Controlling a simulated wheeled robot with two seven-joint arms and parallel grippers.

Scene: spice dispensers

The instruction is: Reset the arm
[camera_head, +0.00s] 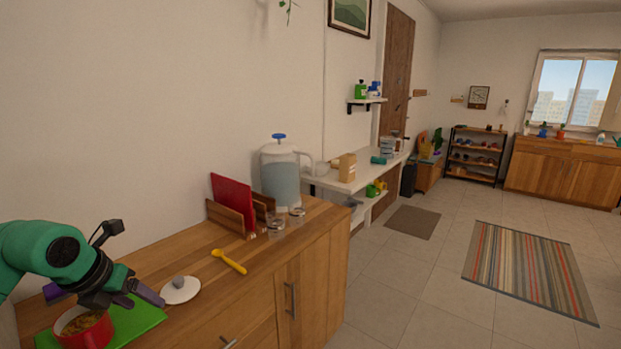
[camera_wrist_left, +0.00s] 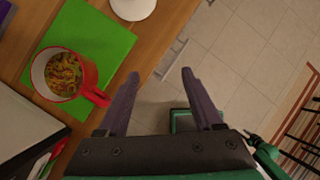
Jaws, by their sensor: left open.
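My left arm comes in from the left in the head view. Its gripper (camera_head: 140,297) is above the wooden counter, close to the red pot and the white lid (camera_head: 180,290). In the left wrist view the two purple fingers of the left gripper (camera_wrist_left: 160,85) are spread apart with nothing between them. The red pot (camera_head: 87,332) holds food and stands on a green board (camera_head: 140,322); it also shows in the left wrist view (camera_wrist_left: 92,92), left of the fingers. My right gripper is not in either view.
A yellow spoon (camera_head: 229,262) lies on the wooden counter (camera_head: 200,248). Tiled floor (camera_head: 400,300) is open to the right.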

